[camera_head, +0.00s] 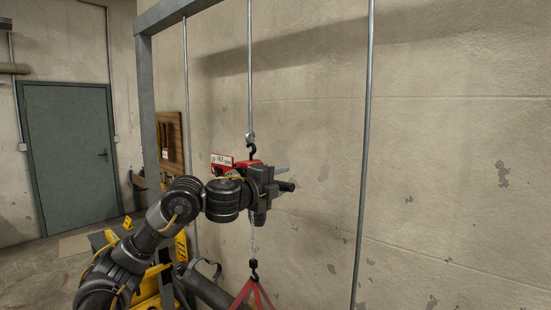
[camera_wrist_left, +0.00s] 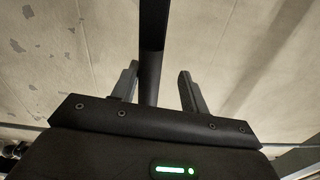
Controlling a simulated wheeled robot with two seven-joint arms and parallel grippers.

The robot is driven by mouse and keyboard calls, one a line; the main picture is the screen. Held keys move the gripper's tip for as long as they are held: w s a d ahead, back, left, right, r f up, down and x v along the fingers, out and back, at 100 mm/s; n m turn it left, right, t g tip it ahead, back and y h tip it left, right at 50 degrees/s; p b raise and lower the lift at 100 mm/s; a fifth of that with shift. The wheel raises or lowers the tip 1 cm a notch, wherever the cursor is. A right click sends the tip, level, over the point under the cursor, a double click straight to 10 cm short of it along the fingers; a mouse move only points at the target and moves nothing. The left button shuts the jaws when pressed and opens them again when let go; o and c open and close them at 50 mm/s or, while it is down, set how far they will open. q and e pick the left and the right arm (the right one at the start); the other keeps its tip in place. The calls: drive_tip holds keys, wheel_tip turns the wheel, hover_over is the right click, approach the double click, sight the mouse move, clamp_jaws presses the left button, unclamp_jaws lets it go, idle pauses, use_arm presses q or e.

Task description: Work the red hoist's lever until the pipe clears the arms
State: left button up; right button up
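The red hoist (camera_head: 222,160) hangs from a hook by the wall, mostly hidden behind my left arm. My left gripper (camera_head: 280,182) is at the hoist, with a black bar, apparently its lever (camera_head: 288,186), between its fingers. In the left wrist view the black bar (camera_wrist_left: 152,45) runs between the two grey fingers, close to the left one and with a gap to the right one. Below, a chain and hook (camera_head: 253,266) carry a red sling (camera_head: 262,295). A dark pipe (camera_head: 207,288) shows at the bottom, partly cut off. My right gripper is out of view.
Yellow stand parts (camera_head: 150,287) are behind my left arm. Thin vertical rods, one on the right (camera_head: 366,150), hang before the concrete wall. A grey frame post (camera_head: 148,110) rises at left. A grey door (camera_head: 70,155) is far left.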

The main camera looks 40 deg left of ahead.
use_arm(q)
drive_tip(key=shift+n, duration=0.7)
drive_tip(key=shift+a+r, duration=0.25)
drive_tip(key=shift+r, duration=0.75)
drive_tip(key=shift+a+r, duration=0.2)
drive_tip(key=shift+r, duration=0.8)
drive_tip(key=f+b, duration=0.1)
drive_tip(key=f+m+b, duration=0.1)
drive_tip(key=f, duration=0.1)
drive_tip(key=shift+d+f, duration=0.15)
drive_tip(key=shift+d, duration=0.2)
drive_tip(key=shift+d+f+m+b, duration=0.15)
drive_tip(key=shift+f+m+b, duration=0.15)
drive_tip(key=shift+f+b, duration=0.1)
drive_tip(key=shift+f, duration=0.15)
